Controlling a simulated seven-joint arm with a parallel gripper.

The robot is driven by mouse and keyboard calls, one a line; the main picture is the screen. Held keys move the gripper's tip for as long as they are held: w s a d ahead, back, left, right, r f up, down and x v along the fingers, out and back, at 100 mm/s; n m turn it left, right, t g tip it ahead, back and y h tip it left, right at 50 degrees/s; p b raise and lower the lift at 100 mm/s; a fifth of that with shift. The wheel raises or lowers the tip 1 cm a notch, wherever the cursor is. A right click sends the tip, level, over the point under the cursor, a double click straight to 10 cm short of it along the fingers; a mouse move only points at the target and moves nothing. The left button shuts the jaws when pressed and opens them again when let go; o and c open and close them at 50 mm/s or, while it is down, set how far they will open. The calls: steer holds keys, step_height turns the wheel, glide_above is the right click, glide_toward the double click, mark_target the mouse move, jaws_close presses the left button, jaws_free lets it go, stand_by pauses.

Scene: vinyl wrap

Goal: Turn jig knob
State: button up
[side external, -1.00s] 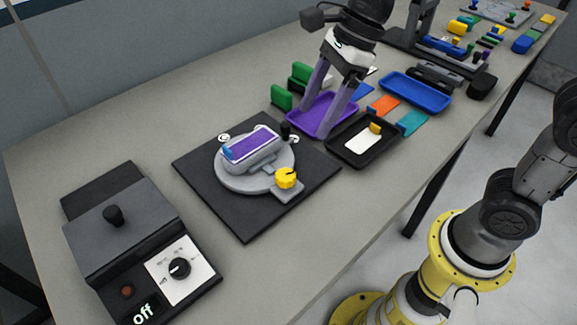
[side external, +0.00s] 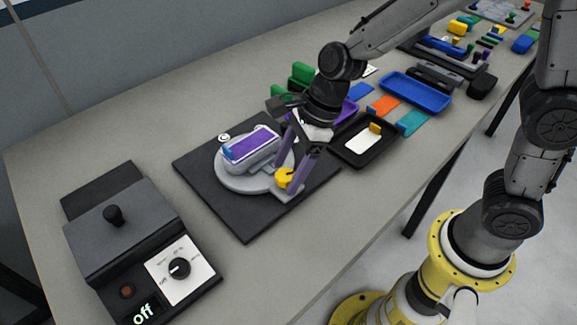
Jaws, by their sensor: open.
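The yellow jig knob (side external: 284,178) sits at the front right edge of the grey round jig (side external: 228,182), on a black base plate (side external: 245,222). My gripper (side external: 288,180) is open and low at the knob, with its purple fingers on either side of it in this view. I cannot tell whether the fingers touch the knob. The jig holds a block with a purple top (side external: 250,143) and a blue end piece (side external: 227,152). My fingers and wrist hide the right side of the jig.
A black box with a dial (side external: 179,268) and an "off" display stands at the front left. A black tray (side external: 362,160) with a white card and a blue tray (side external: 415,91) lie right of my gripper. Green blocks (side external: 302,73) stand behind. Bare table shows at the left.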

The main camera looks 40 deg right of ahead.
jaws_close()
stand_by(0.4)
steer(key=shift+n, duration=0.4)
steer(key=n+g, duration=0.1)
steer(key=n, duration=0.1)
steer(key=n+g, duration=0.1)
steer(key=n, duration=0.1)
steer(key=shift+w+n, duration=0.2)
steer(key=shift+n, duration=0.2)
steer(key=n+g, duration=0.2)
steer(key=n, duration=0.3)
steer(key=shift+w+n, duration=0.1)
steer(key=shift+n, duration=0.2)
steer(key=n+g+h, duration=0.1)
steer(key=n, duration=0.2)
steer(key=n+h, duration=0.1)
steer(key=n, duration=0.2)
steer(key=shift+w+a+g, duration=0.1)
steer(key=shift+a+g, duration=0.1)
steer(key=shift+g, duration=0.2)
steer(key=n+h, duration=0.2)
steer(key=n, duration=0.3)
steer(key=shift+a+r+n, duration=0.1)
steer(key=shift+n, duration=0.2)
